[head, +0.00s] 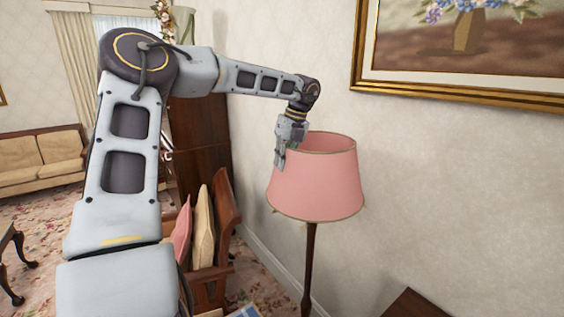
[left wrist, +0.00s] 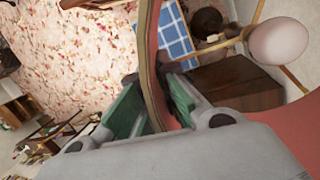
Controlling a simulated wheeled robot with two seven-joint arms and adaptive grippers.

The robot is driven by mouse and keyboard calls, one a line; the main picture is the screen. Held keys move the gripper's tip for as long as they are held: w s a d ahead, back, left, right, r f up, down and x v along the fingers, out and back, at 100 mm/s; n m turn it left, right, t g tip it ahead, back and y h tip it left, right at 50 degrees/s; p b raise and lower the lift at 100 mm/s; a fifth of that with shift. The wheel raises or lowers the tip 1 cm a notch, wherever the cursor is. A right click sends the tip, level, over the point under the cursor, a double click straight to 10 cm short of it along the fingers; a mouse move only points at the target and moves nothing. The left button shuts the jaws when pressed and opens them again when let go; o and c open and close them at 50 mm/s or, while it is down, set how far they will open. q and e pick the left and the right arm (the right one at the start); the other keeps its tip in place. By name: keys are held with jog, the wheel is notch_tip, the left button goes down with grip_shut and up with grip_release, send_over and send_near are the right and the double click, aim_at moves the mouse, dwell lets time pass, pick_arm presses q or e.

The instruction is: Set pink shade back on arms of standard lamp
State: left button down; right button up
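The pink shade (head: 315,185), with a pale trimmed rim, is roughly upright around the top of the standard lamp, whose dark pole (head: 309,262) shows below. My left gripper (head: 284,155) is at the shade's upper left rim, one finger outside and one inside. In the left wrist view the shade's wall (left wrist: 156,60) passes between the green finger pads and they look closed on it. A pale round bulb (left wrist: 278,42) and thin brass arms (left wrist: 220,44) show inside. Whether the shade rests on the arms I cannot tell. My right gripper is not in view.
A wooden chair (head: 228,205) with cushions stands left of the lamp, in front of a tall dark wooden cabinet (head: 196,130). The wall with a gilt-framed painting (head: 465,45) is close behind. A dark wooden top (head: 415,303) lies at lower right.

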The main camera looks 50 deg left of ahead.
pick_arm(q)
jog(key=shift+f, duration=0.25)
dwell(0.5)
jog(key=c, duration=1.6)
grip_release()
jog(key=shift+o, duration=0.2)
jog(key=v, duration=1.2)
jog(key=shift+o, duration=0.2)
jog(key=o, duration=0.5)
